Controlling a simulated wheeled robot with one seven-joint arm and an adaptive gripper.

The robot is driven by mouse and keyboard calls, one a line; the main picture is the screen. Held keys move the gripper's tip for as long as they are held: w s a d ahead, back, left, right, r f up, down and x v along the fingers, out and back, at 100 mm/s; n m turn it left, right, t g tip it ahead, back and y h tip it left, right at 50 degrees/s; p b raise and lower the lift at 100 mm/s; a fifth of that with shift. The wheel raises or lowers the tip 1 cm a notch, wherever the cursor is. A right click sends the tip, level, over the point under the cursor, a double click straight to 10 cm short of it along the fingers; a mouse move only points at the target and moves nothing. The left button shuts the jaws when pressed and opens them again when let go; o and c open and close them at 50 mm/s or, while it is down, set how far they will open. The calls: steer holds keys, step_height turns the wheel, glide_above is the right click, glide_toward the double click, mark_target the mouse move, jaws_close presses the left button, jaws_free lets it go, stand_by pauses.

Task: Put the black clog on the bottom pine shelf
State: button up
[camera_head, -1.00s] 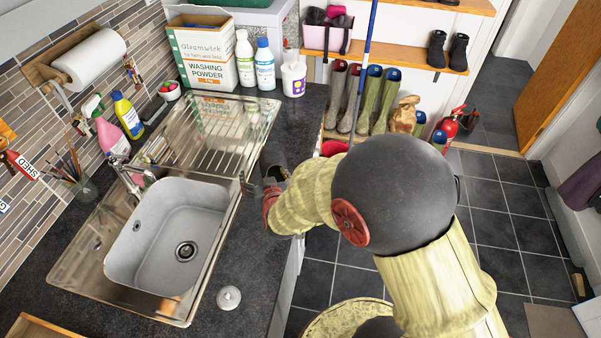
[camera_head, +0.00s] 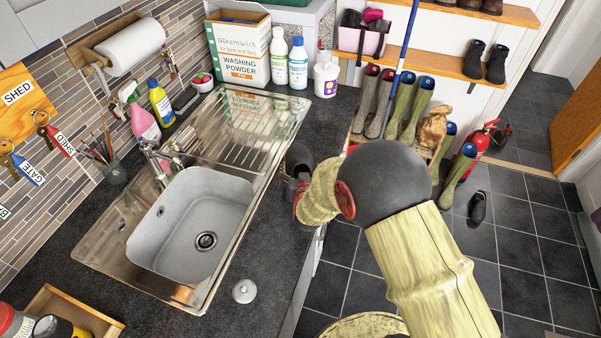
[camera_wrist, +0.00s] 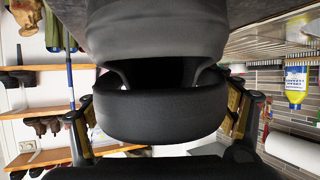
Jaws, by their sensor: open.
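The black clog (camera_head: 299,158) is on the dark worktop by its front edge, right of the sink, partly hidden by my gripper (camera_head: 298,188). In the wrist view the clog (camera_wrist: 150,112) fills the middle, with a rounded dark band and an opening behind it. My gripper (camera_wrist: 163,125) has its fingers apart, one on each side of the clog. I cannot tell whether they touch it.
A blue pole (camera_head: 406,45) stands in front. A dark shoe (camera_head: 477,207) lies on the tiles near a red extinguisher (camera_head: 480,138).

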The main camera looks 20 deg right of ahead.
mark_target(302, 164)
steer(key=c, duration=0.4)
steer(key=c, duration=1.1)
steer(key=shift+r, duration=0.2)
steer(key=shift+r, duration=0.3)
steer(key=r, duration=0.2)
steer(key=r+p, duration=0.1)
steer(key=shift+s+r, duration=0.2)
steer(key=shift+s, duration=0.1)
steer(key=s+r, duration=0.3)
steer(key=s, duration=0.1)
steer(key=s+d+r+p, duration=0.1)
steer(key=s+r, duration=0.1)
steer(key=s, duration=0.3)
steer(key=s+d+r+p, duration=0.1)
steer(key=s+r, duration=0.2)
steer(key=s, duration=0.1)
steer(key=shift+s+r, duration=0.15)
steer(key=shift+r, duration=0.2)
